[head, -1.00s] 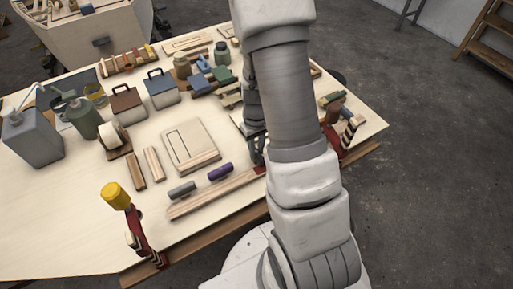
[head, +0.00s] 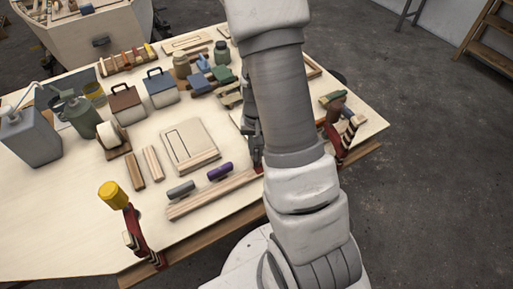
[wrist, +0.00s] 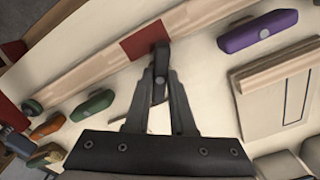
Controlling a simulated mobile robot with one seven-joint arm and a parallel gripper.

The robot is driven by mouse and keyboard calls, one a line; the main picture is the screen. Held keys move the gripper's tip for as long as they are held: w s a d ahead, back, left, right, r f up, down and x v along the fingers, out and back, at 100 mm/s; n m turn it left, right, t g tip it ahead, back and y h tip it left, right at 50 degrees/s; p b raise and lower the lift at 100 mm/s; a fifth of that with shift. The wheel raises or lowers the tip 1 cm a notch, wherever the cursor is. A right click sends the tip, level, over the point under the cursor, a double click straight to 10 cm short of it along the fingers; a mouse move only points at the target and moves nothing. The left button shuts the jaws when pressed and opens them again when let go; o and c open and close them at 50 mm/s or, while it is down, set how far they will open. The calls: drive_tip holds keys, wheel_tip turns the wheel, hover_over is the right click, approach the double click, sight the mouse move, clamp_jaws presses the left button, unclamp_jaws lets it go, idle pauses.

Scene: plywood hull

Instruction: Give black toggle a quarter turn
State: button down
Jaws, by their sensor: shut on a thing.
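The black toggle (wrist: 159,88) is a small dark bar standing between my fingers in the wrist view, just beside a red patch (wrist: 144,39) on a long wooden strip. My gripper (wrist: 161,75) is shut on the toggle, one finger on each side of it. In the head view my gripper (head: 254,150) is low over the board, partly behind my arm, and the toggle cannot be made out there.
A purple toggle (head: 220,171) and a grey one (head: 181,189) lie left of my gripper, beside the wooden strip (head: 205,197). Green (wrist: 92,105) and orange (wrist: 48,125) pieces show in the wrist view. A yellow-topped clamp (head: 113,195) stands at the front edge.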

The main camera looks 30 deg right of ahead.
drive_tip(key=m, duration=0.5)
drive_tip(key=shift+m+p, duration=0.3)
drive_tip(key=m+p, duration=0.1)
drive_tip(key=m, duration=0.4)
drive_tip(key=shift+m, duration=0.3)
drive_tip(key=c, duration=0.8)
unclamp_jaws()
drive_tip(key=shift+o, duration=0.2)
wheel_tip(320, 180, up, 17)
drive_tip(key=p, duration=0.3)
drive_tip(key=shift+r, duration=0.2)
